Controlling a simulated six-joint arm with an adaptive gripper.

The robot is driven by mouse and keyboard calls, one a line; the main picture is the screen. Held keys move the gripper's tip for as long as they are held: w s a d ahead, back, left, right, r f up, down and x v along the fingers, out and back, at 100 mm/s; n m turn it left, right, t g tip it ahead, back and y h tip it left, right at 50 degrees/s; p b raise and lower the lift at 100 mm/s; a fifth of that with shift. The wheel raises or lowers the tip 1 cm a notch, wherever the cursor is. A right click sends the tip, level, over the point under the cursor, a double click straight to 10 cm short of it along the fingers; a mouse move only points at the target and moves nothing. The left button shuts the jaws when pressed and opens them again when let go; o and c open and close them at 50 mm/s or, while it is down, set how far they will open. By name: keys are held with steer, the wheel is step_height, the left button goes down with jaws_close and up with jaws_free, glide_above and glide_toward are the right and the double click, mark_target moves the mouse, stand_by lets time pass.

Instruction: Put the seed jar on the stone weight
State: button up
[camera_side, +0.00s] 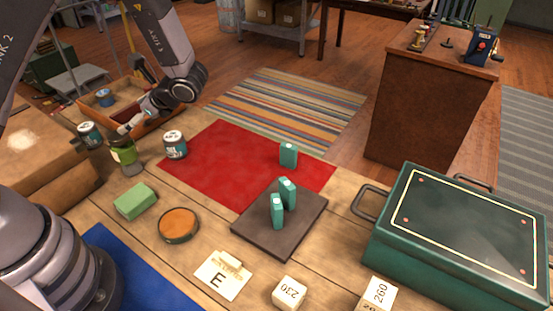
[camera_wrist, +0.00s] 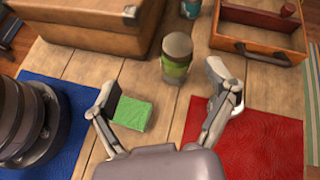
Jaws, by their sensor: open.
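The seed jar seems to be the small jar with a green band (camera_side: 123,154) standing at the left of the table. It also shows in the wrist view (camera_wrist: 177,62), upright with a grey top. My gripper (camera_side: 130,124) is open and empty, just above and beside the jar. In the wrist view my spread fingers (camera_wrist: 166,98) lie nearer than the jar, with the jar ahead and between them. I cannot tell for sure which thing is the stone weight; pale blocks marked 230 (camera_side: 289,292) and 260 (camera_side: 378,293) stand at the front edge.
A green block (camera_side: 135,201) and an orange-topped round tin (camera_side: 178,225) are in front of the jar. Labelled tins (camera_side: 175,145) stand nearby. A wooden toolbox (camera_side: 150,124) is behind. A green case (camera_side: 460,240) fills the right.

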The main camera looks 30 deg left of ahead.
steer(key=s+d+r+n+t+h, duration=0.4)
steer(key=s+r, duration=0.4)
steer(key=r, duration=0.2)
steer(key=s+d+r+n+t+h, duration=0.4)
steer(key=s+r+n+h, duration=0.3)
steer(key=r, duration=0.3)
steer(key=shift+s+d+r+n+t, duration=0.25)
steer(key=shift+s+d+n+t, duration=0.2)
steer(key=shift+d+n, duration=0.25)
